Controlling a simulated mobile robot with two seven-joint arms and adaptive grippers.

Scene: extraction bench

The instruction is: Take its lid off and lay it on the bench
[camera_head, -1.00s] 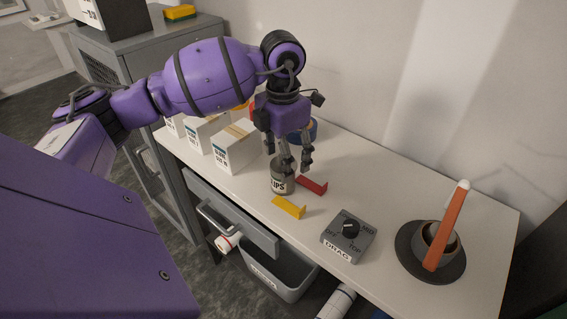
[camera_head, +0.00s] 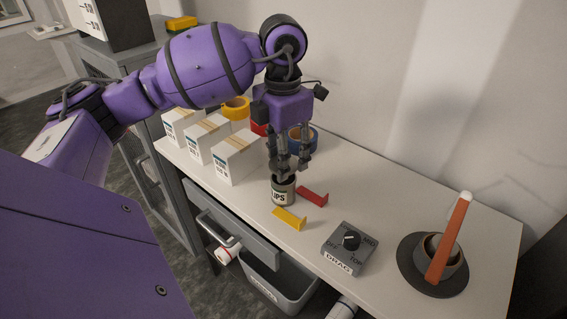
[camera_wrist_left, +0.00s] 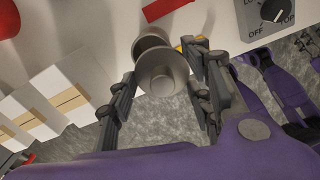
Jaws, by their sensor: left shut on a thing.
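A small grey metal can (camera_head: 283,196) with a label ending in "IPS" stands upright on the bench (camera_head: 380,185). My left gripper (camera_head: 290,168) points down right over its top, fingers shut on its lid. In the left wrist view the round grey lid (camera_wrist_left: 163,78) with a raised middle lies between the two fingers (camera_wrist_left: 165,65). The can's rim shows dark beneath the fingers in the head view. The fingers hide most of the lid there, and I cannot tell whether it is clear of the can.
A yellow bracket (camera_head: 290,219) and a red bracket (camera_head: 313,196) lie close to the can. White boxes (camera_head: 236,160) and tape rolls (camera_head: 301,137) stand behind left. A grey dial box (camera_head: 348,249) and a round holder (camera_head: 433,277) stand right. Bare bench lies between.

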